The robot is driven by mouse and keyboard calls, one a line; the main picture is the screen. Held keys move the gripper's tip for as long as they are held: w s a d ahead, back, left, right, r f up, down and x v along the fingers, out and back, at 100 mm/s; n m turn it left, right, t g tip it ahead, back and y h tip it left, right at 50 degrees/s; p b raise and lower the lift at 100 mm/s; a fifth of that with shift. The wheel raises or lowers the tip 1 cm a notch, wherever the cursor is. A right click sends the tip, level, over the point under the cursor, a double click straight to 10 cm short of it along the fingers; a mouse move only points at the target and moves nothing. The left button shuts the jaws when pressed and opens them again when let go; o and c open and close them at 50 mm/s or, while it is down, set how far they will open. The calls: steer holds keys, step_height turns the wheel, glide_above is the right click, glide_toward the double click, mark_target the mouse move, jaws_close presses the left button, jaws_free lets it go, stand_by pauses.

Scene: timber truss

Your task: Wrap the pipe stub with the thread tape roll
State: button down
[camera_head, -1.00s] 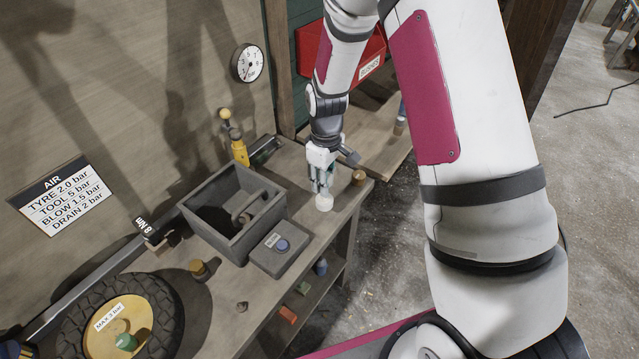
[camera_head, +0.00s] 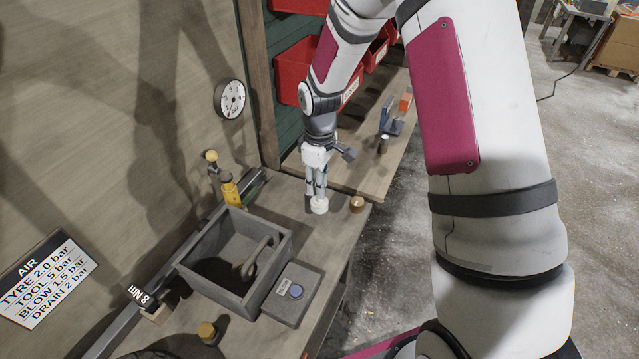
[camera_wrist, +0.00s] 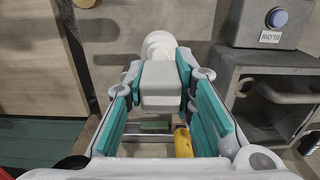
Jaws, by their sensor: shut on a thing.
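My gripper (camera_head: 318,194) points down over the far end of the workbench. It is shut on a white round thing (camera_head: 319,206), which looks like the thread tape roll. In the wrist view the white round end (camera_wrist: 158,45) shows beyond the fingertips, and a pale block (camera_wrist: 162,85) lies between the fingers. The roll is low, near the bench top; I cannot tell whether it touches it. A short brass-coloured round piece (camera_head: 357,204) stands just right of the roll, apart from it, and may be the pipe stub. Another brass-coloured piece (camera_head: 207,331) stands at the near left.
A grey open bin (camera_head: 205,285) with a curved handle-like piece and a box with a blue button (camera_head: 290,294) stand on the bench nearer me. A yellow tool (camera_head: 229,188) stands by the wall. Red bins (camera_head: 289,80) hang behind.

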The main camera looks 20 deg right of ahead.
mark_target(318, 206)
steer(key=shift+f, duration=0.1)
steer(key=shift+f+b, duration=1.3)
steer(key=shift+f, duration=3.4)
steer(key=shift+w, duration=0.1)
steer(key=shift+w+a+b, duration=0.1)
steer(key=shift+w+b, duration=0.9)
steer(key=shift+w, duration=0.65)
steer(key=shift+w, duration=0.5)
steer(key=shift+s, duration=0.1)
steer(key=shift+s+p, duration=0.8)
steer(key=shift+s, duration=0.9)
